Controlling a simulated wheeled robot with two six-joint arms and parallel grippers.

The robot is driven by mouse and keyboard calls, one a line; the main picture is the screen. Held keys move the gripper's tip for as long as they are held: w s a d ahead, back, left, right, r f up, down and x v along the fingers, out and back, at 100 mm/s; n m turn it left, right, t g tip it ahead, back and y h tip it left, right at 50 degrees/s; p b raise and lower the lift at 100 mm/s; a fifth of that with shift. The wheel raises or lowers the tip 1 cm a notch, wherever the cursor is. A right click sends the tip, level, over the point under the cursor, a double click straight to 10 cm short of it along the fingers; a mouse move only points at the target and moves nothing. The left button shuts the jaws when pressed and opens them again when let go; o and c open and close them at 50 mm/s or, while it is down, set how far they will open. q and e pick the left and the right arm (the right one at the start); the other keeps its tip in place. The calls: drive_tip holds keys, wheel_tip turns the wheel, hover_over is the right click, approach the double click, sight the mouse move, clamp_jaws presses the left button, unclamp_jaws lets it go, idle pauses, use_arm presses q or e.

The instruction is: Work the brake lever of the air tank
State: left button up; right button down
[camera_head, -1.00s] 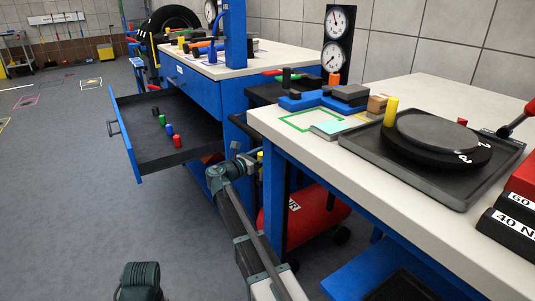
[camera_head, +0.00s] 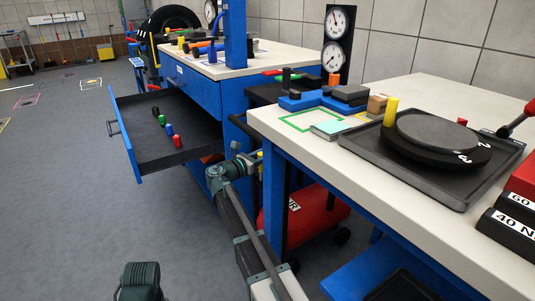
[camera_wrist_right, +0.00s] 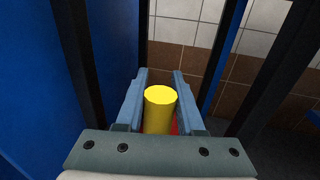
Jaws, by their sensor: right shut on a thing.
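The red air tank (camera_head: 325,215) lies on its side under the near bench, partly hidden by a blue bench leg and my right arm. A yellow cylindrical grip (camera_wrist_right: 160,108), which looks like the brake lever's handle, stands between the two fingers of my right gripper (camera_wrist_right: 160,95) in the right wrist view. The fingers are shut on it. In the head view my right gripper (camera_head: 250,162) is beside the blue bench leg above the tank, with a bit of yellow at it. The rest of the lever is hidden.
A blue drawer (camera_head: 150,158) with several small coloured cylinders stands open left of my right arm. The near bench top (camera_head: 345,185) carries a black tray with a dark disc. Dark posts and blue panels flank the gripper closely.

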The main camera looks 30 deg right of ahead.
idle(0.8)
drive_tip(key=a+n+t+h+b, duration=0.1)
drive_tip(key=a+h+b, duration=0.4)
drive_tip(key=b, duration=0.5)
drive_tip(key=shift+s+a+t, duration=0.25)
drive_tip(key=shift+a+t, duration=0.15)
drive_tip(key=shift+a, duration=0.1)
drive_tip(key=c, duration=0.5)
unclamp_jaws()
drive_tip(key=shift+f, duration=0.1)
